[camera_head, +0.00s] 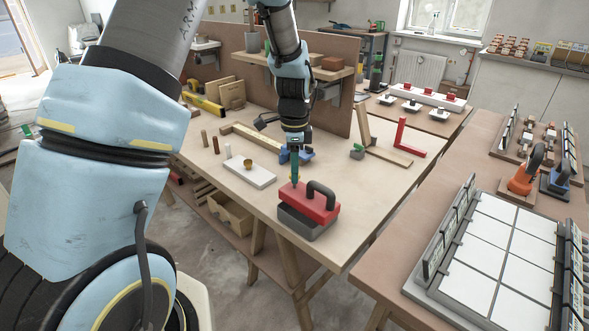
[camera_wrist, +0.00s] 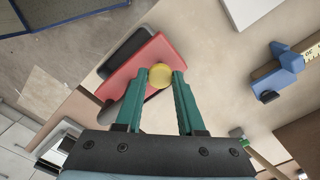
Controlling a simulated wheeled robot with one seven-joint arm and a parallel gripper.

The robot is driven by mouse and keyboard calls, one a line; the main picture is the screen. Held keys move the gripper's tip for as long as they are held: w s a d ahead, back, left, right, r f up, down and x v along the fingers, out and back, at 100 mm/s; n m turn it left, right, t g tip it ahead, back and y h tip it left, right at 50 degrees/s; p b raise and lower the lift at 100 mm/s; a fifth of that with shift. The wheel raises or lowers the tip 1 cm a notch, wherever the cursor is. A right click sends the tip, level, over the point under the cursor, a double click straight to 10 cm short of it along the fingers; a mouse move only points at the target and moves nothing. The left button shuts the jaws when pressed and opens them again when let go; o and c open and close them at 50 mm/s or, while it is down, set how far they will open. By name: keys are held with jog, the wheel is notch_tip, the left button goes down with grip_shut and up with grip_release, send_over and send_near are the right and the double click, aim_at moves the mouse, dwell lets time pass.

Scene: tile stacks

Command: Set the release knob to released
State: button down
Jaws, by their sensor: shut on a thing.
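The red tool (camera_head: 318,203) with a black handle (camera_head: 322,188) sits on a grey base (camera_head: 305,225) near the front edge of the workbench. The tool also shows in the wrist view (camera_wrist: 166,50). A round yellow knob (camera_wrist: 160,76) is on the red body, at its end below my gripper. My gripper (camera_head: 294,181) points down over the tool's left end. In the wrist view its green fingers (camera_wrist: 161,73) are shut on the yellow knob, one on each side. In the head view the knob is hidden by the fingers. I cannot tell the knob's setting.
A white board (camera_head: 250,174) with a small brass-coloured piece lies left of the tool. A blue clamp (camera_head: 305,154) and a red square (camera_head: 410,138) lie farther back. A second table (camera_head: 390,262) at the right bears a tiled panel. Open bench lies right of the tool.

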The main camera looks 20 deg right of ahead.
notch_tip(320, 180, up, 4)
jog(key=shift+f+p, duration=0.2)
jog(key=shift+p, duration=0.6)
jog(key=c, duration=0.5)
grip_release()
jog(key=shift+f, duration=0.1)
notch_tip(320, 180, up, 11)
jog(key=b, duration=0.3)
jog(key=shift+f, duration=0.1)
jog(key=s+a+f+n, duration=0.2)
jog(key=a+n, duration=0.4)
jog(key=a, duration=0.3)
jog(key=s+a+f+n+t, duration=0.1)
jog(key=s+a+f+n, duration=0.1)
jog(key=a+n, duration=0.5)
jog(key=s+a+f+n, duration=0.2)
jog(key=s+a+n, duration=0.2)
jog(key=a+n, duration=0.3)
jog(key=a, duration=0.5)
jog(key=shift+s+t, duration=0.25)
jog(key=shift+t, duration=0.05)
